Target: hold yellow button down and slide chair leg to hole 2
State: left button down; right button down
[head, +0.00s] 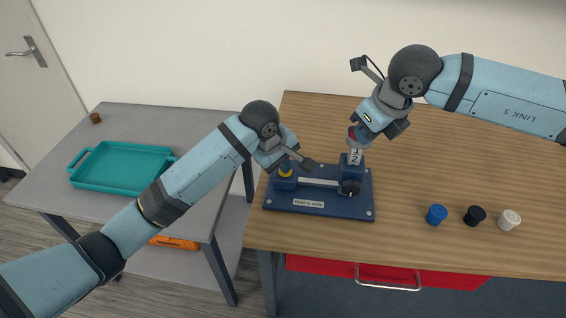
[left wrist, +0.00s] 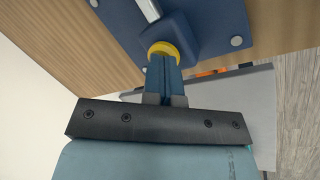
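A dark blue fixture (head: 345,209) lies on the wooden table. The yellow button (head: 286,170) is on its left block, and it also shows in the left wrist view (left wrist: 163,49). My left gripper (left wrist: 163,68) has its fingers together with the tips at the button's edge; contact with it looks likely, but how far it is pressed cannot be told. The chair leg (head: 355,154), a pale upright tube marked 1 and 2 with a red top, stands in the right block. My right gripper (head: 357,138) is at the red top; its fingers partly hide it, so its grip is unclear.
A horizontal grey rod (head: 320,182) runs between the blocks to a black knob (head: 349,188). Blue (head: 436,214), black (head: 474,215) and white (head: 509,219) caps stand at the right. A teal tray (head: 122,168) is on the grey side table (head: 205,118). The table behind the caps is clear.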

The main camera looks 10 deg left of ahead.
jog(key=shift+f, duration=0.3)
jog(key=shift+r, duration=0.15)
dwell(0.3)
notch_tip(320, 180, up, 5)
jog(key=shift+f, duration=0.1)
dwell(0.6)
